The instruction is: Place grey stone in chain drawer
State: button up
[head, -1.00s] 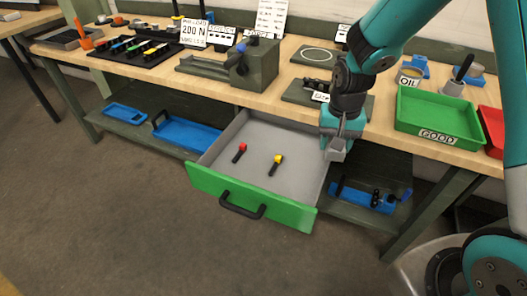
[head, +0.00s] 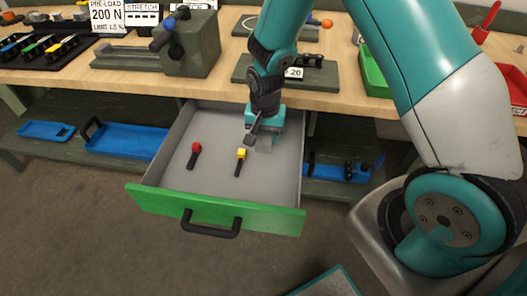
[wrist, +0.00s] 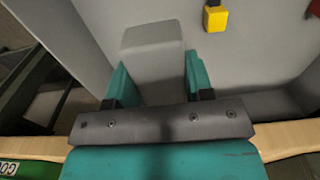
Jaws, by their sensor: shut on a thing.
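The grey stone (wrist: 152,55) is a light grey block between my gripper's two teal fingers in the wrist view. My gripper (head: 264,143) is shut on it and holds it over the right part of the open drawer in the head view. The drawer (head: 218,210) has a green front, a black handle and a grey inside. A red-headed black piece (head: 195,155) and a yellow-headed black piece (head: 240,161) lie on its floor. The yellow one also shows in the wrist view (wrist: 215,18). I cannot tell whether the stone touches the drawer floor.
The wooden bench top (head: 215,88) lies above the drawer, with a green vise-like block (head: 188,42) on it. Blue trays (head: 127,140) stand on the lower shelf. A green bin (head: 372,75) is at the right. The drawer's front middle is clear.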

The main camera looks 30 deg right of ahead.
aim_at(265, 159)
jog(key=shift+f, duration=3.4)
jog(key=shift+f, duration=0.1)
jog(key=shift+f, duration=0.15)
jog(key=o, duration=1)
jog(key=shift+c, duration=0.2)
jog(key=shift+r, duration=0.2)
